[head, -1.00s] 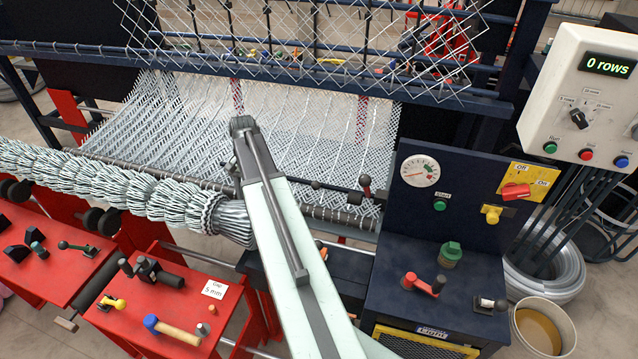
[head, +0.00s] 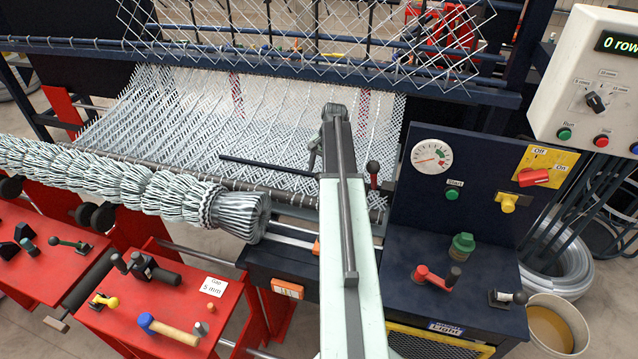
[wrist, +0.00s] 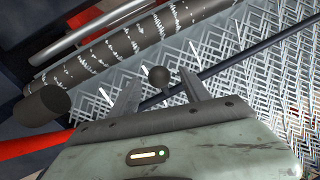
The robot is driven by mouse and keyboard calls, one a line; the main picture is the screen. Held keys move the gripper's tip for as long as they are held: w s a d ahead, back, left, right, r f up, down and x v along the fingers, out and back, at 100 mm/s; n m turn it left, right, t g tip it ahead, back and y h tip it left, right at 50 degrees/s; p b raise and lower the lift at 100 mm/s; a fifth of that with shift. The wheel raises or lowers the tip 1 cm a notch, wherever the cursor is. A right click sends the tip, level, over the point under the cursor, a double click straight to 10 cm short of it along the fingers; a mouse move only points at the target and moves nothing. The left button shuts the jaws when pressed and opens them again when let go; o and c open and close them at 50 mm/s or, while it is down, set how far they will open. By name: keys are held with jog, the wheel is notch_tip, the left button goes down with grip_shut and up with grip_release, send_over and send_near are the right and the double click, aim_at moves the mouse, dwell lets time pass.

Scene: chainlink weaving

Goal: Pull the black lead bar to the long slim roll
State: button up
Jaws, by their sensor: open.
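The black lead bar (head: 266,166) lies across the wire mesh, its left end showing and its middle hidden behind my arm in the head view. In the wrist view the bar (wrist: 255,53) slants up to the right. A dark ball knob (wrist: 158,77), apparently the bar's, stands between the two fingers of my open gripper (wrist: 160,90); I cannot tell whether they touch it. In the head view my gripper (head: 315,155) is mostly hidden by the arm. The long slim roll (wrist: 120,55), dark with white wire bits, lies beyond the knob, apart from the bar.
A thick wire bundle (head: 130,190) and red benches (head: 170,300) with tools stand at the left. A navy control cabinet (head: 470,180) stands at the right, with a dark-knobbed lever (head: 373,168) near my arm. A diamond mesh (head: 310,40) hangs at the back.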

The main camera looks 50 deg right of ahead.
aim_at(319, 173)
jog(key=f, duration=0.1)
jog(key=f+b, duration=0.2)
jog(key=f, duration=0.1)
jog(key=shift+w+a, duration=0.1)
jog(key=shift+w, duration=0.25)
jog(key=shift+r, duration=0.15)
jog(key=c, duration=1.1)
grip_shut()
jog(key=shift+w+a, duration=0.1)
